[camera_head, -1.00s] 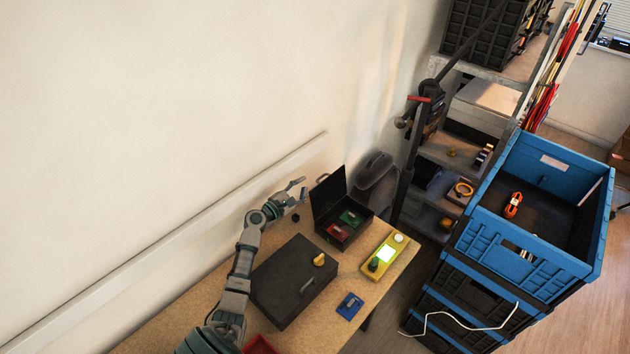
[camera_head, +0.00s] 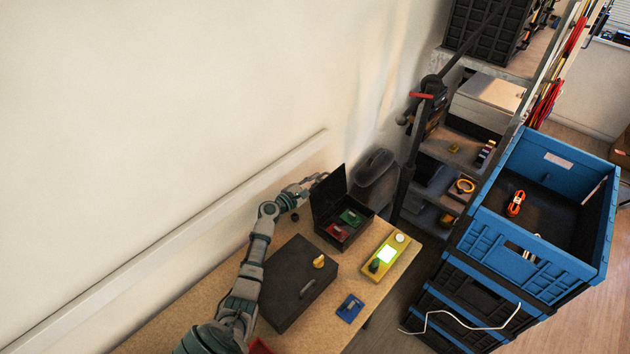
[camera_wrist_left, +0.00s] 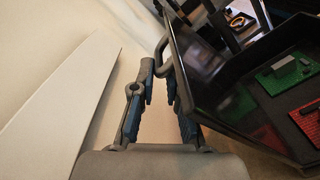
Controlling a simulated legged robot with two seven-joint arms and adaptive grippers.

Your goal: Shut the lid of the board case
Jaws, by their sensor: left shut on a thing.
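The board case (camera_head: 325,235) is a small dark box near the back of the table. Its lid (camera_head: 329,196) stands open and upright on the side towards my arm. A green board and a red board lie inside. My left gripper (camera_head: 315,181) is at the lid's top edge, its fingers partly hidden there. My right gripper is not in view.
A yellow meter (camera_head: 385,257) and a blue piece (camera_head: 350,307) lie at right. The wall rail (camera_head: 200,222) runs close behind my arm. Blue crates (camera_head: 520,245) stand beyond the table.

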